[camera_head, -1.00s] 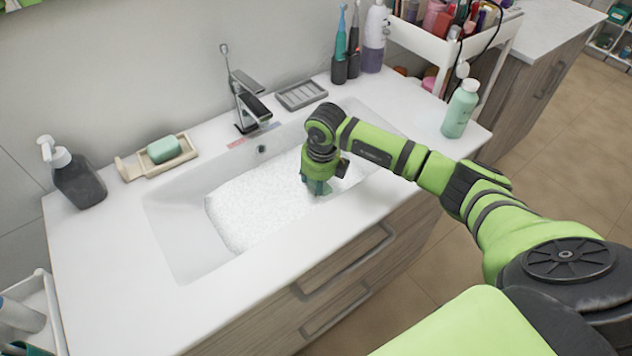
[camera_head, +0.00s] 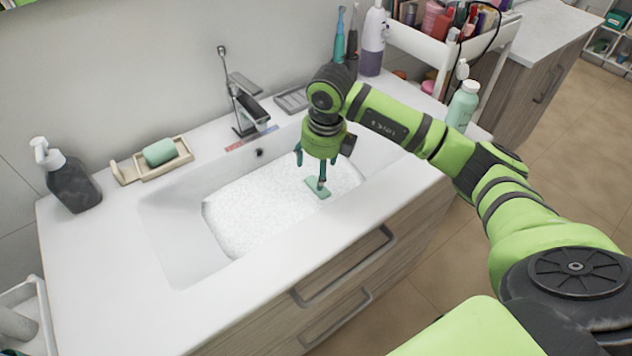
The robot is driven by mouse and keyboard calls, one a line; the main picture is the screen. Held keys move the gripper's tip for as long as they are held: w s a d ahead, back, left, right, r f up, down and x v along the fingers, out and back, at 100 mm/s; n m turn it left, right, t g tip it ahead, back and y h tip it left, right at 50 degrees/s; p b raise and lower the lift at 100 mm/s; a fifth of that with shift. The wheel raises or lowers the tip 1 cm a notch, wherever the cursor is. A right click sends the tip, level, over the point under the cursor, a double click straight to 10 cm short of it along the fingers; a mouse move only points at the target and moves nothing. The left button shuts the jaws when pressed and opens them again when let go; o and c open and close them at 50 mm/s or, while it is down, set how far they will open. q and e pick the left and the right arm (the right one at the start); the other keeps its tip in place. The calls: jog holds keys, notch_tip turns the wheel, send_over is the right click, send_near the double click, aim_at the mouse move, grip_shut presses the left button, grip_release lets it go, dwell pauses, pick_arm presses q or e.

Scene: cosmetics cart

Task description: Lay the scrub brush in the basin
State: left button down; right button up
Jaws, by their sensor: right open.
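The basin (camera_head: 175,245) is a white rectangular sink in the counter, filled with white foam. A small green flat-bottomed thing with a short dark upright part, which looks like the scrub brush (camera_head: 317,189), lies on the foam near the basin's right front side. My right gripper (camera_head: 310,168) is just above it, pointing down, with its fingers spread. One fingertip overlaps the brush's upright part in the picture, so I cannot tell whether they touch. My left gripper is out of view.
A faucet (camera_head: 240,100) stands behind the basin. A soap dish with green soap (camera_head: 159,152) and a dark pump bottle (camera_head: 70,180) are at the left. A mint bottle (camera_head: 462,107) stands at the right, partly behind my arm. The front left counter is clear.

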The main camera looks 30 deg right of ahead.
jog(key=r, duration=0.3)
jog(key=shift+s+r, duration=0.25)
